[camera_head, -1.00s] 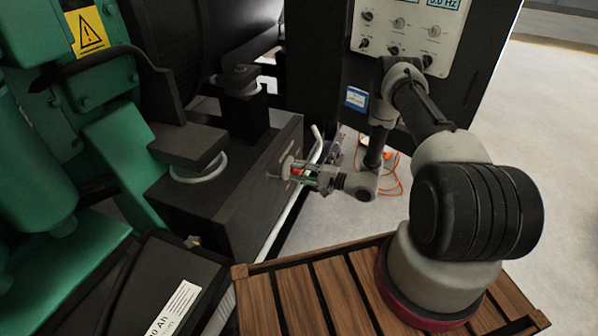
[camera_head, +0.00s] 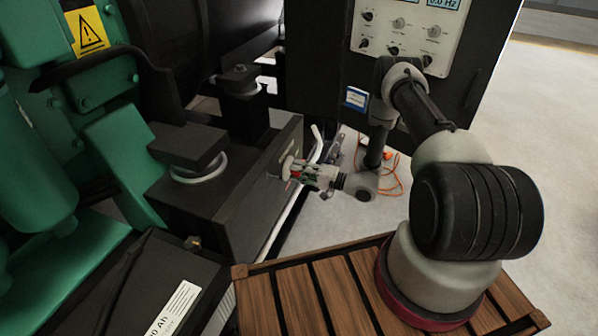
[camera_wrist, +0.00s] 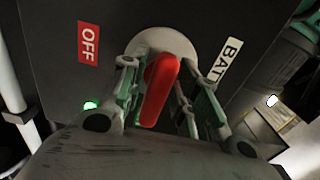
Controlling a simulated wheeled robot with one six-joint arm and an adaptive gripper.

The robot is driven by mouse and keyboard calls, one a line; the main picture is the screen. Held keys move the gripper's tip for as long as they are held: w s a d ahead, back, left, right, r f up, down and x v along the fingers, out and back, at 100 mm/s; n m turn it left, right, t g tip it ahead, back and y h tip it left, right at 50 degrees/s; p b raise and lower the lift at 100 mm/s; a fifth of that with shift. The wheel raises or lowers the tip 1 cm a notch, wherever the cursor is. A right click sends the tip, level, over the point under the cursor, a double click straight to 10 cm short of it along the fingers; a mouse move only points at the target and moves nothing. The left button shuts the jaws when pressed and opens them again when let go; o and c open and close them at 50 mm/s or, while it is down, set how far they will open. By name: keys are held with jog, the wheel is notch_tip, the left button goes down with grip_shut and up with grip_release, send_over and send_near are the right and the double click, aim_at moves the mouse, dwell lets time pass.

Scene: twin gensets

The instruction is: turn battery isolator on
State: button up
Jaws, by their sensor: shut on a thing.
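The battery isolator's red handle (camera_wrist: 160,90) stands on a pale round base (camera_wrist: 165,42) on a dark panel (camera_head: 258,185). In the wrist view the handle is tilted a little, its upper end leaning right. A red OFF label (camera_wrist: 88,43) is at the left of the base and a white BAT label (camera_wrist: 228,60) at the right. My gripper (camera_wrist: 158,92) has its green-padded fingers either side of the handle and is shut on it. In the head view my gripper (camera_head: 298,172) is at the panel's face, and the handle is mostly hidden by the fingers.
A green lit lamp (camera_wrist: 90,105) shows left of the handle. A pale pipe (camera_head: 290,212) runs along the panel's foot. A control cabinet (camera_head: 405,40) stands behind my arm, with an orange cable (camera_head: 390,180) on the floor. A black battery (camera_head: 130,290) is at lower left.

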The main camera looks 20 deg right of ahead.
jog(key=o, duration=0.8)
jog(key=shift+c, duration=0.2)
jog(key=v, duration=1.2)
